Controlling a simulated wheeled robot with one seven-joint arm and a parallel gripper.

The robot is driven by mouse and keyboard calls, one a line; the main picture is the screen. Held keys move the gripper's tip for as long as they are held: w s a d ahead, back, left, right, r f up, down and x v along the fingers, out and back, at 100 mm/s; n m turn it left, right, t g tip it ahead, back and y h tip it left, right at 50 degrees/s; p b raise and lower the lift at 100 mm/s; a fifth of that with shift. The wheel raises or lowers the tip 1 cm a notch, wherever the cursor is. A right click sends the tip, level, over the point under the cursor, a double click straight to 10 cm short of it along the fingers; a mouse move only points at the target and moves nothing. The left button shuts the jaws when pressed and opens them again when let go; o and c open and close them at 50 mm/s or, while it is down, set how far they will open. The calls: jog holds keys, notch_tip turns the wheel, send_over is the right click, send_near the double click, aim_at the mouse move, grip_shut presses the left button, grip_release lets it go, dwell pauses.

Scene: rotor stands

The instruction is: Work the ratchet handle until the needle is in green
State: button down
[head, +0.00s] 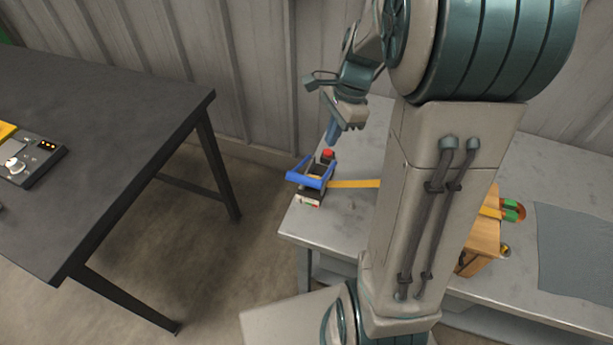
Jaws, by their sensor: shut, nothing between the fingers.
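The ratchet (312,188) sits near the left end of the light grey bench, with a blue handle (306,174) on a dark body. A red knob (328,154) shows at its far side. A small pale gauge (309,201) is on its near end; its needle is too small to read. An orange strap (352,184) runs right from the ratchet and passes behind my arm. My gripper (332,141) is shut and empty, pointing down just above the red knob and behind the blue handle. I cannot tell whether it touches either.
My arm hides the middle of the grey bench (565,300). A wooden block (482,243) with orange and green parts stands right of it, beside a grey mat (580,250). A dark table (110,110) with a control box (30,160) is at left, across a floor gap.

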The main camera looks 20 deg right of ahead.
jog(key=s+a+r+n+t+h, duration=0.1)
jog(key=s+a+r+n, duration=0.1)
jog(key=s+n, duration=0.5)
jog(key=s+a+r+n+t+h, duration=0.1)
jog(key=s+a+r+n+t, duration=0.1)
jog(key=s+n, duration=0.5)
jog(key=shift+s+a+r+n+h, duration=0.4)
jog(key=shift+a+r+n, duration=0.4)
jog(key=shift+n, duration=0.6)
jog(key=shift+f, duration=0.1)
